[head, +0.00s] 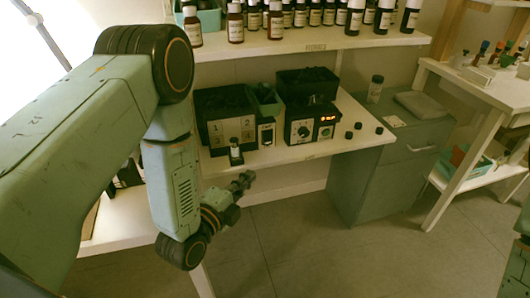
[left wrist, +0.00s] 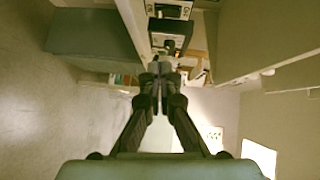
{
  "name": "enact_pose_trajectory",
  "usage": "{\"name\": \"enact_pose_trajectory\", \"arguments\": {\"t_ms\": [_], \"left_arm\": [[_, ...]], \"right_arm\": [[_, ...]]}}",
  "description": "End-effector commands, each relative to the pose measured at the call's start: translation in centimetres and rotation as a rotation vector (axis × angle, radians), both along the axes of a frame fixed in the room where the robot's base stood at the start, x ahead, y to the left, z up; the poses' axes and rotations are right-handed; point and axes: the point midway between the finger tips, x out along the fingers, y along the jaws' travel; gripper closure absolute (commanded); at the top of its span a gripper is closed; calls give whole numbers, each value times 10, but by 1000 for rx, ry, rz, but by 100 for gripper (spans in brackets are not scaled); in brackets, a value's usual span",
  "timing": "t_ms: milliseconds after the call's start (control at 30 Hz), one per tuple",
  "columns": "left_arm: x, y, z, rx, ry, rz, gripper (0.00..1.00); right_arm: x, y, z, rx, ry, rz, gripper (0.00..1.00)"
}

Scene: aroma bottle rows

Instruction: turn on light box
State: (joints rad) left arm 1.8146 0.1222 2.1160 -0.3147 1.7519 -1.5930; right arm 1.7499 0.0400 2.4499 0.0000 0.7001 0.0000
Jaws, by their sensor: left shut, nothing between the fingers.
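My left gripper (head: 243,182) is shut and empty, in front of and below the workbench's front edge. It also shows in the left wrist view (left wrist: 160,70), fingertips together. On the bench stand a small box with a pale front (head: 266,132), a black unit with a white knob panel (head: 299,131) and a unit with a lit orange display (head: 325,121). I cannot tell for certain which is the light box. The gripper is apart from all of them. A pale-fronted device (left wrist: 172,11) shows at the top of the left wrist view. My right gripper is out of view.
Several bottles line the shelf (head: 310,46) above. Small black caps (head: 349,135) lie at right, near a grey-green cabinet (head: 375,185). Floor in front is clear.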

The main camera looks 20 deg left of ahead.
Motion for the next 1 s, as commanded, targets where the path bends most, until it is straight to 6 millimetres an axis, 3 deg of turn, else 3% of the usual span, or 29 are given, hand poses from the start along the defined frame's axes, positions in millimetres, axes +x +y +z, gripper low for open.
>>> {"name": "enact_pose_trajectory", "arguments": {"t_ms": [600,800,1000], "left_arm": [[113,-23,-12,0,-4,-1,100],[135,-6,-17,0,-2,1,100],[143,0,-17,0,-1,0,100]], "right_arm": [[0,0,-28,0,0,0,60],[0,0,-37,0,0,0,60],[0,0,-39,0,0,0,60]]}}
